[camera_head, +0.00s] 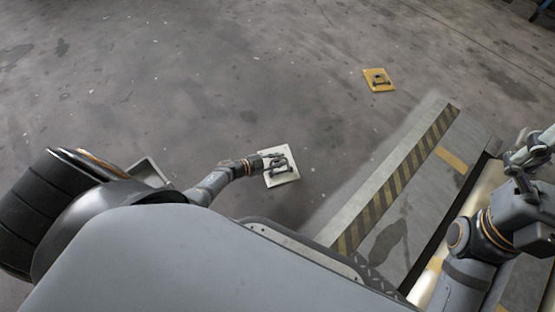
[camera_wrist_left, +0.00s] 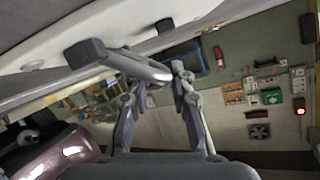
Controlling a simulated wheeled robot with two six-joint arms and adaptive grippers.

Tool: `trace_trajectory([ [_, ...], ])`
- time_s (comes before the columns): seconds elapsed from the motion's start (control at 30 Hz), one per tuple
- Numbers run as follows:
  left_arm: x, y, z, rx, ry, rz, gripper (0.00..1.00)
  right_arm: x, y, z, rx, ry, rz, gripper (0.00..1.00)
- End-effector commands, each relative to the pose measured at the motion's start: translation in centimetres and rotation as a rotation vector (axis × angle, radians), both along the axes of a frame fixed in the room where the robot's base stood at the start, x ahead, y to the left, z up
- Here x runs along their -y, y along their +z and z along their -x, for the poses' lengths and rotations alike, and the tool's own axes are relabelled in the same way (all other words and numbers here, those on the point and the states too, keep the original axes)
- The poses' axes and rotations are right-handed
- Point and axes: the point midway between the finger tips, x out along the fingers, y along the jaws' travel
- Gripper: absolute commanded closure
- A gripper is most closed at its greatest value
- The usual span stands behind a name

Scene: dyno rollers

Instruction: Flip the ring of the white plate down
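The white plate (camera_head: 284,179) lies flat on the floor near the middle of the head view. Its dark grey ring is partly hidden by my left gripper (camera_head: 270,161), which is low over the plate. In the left wrist view, a grey bar with a block at one end, which looks like the ring (camera_wrist_left: 142,66), crosses in front of the fingertips of my left gripper (camera_wrist_left: 158,88). The fingers are spread apart, and I see nothing clamped between them. The exact ring tilt is hard to tell. My right gripper (camera_head: 524,158) is at the right edge, away from the plate.
A yellow plate (camera_head: 378,86) with a dark fitting lies farther off on the floor. A raised platform with a black and yellow striped edge (camera_head: 396,185) runs along the right.

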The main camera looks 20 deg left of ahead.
Motion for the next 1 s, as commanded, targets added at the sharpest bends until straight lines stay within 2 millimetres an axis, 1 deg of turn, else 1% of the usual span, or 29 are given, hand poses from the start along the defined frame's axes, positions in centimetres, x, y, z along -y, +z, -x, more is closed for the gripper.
trace_trajectory([
  [0.33, -0.1, 0.1, 0.0, 0.001, 0.001, -0.001, 0.66, 0.0, 0.0, 0.0, 0.0, 0.0, 0.0, 0.0],
  [0.43, -0.6, 0.2, 0.7, 0.0, 0.001, -0.003, 0.66, 0.0, 0.0, 0.0, 0.0, 0.0, 0.0, 0.0],
  [0.57, -1.9, 1.0, 2.4, 0.0, -0.001, -0.004, 0.66, 0.0, 0.0, 0.0, 0.0, 0.0, 0.0, 0.0],
  [0.7, -4.0, 2.3, 5.1, 0.0, -0.002, -0.004, 0.66, 0.0, 0.0, 0.0, 0.0, 0.0, 0.0, 0.0],
  [0.8, -5.3, 3.1, 6.7, -0.001, -0.002, -0.001, 0.66, 0.0, 0.0, 0.0, 0.0, 0.0, 0.0, 0.0],
  [0.9, -6.3, 3.7, 7.8, 0.001, 0.0, -0.001, 0.66, 0.0, 0.0, 0.0, 0.0, 0.0, 0.0, 0.0],
  [1.0, -6.8, 4.1, 8.5, 0.002, 0.0, 0.001, 0.66, 0.0, 0.0, 0.0, 0.0, 0.0, 0.0, 0.0],
])
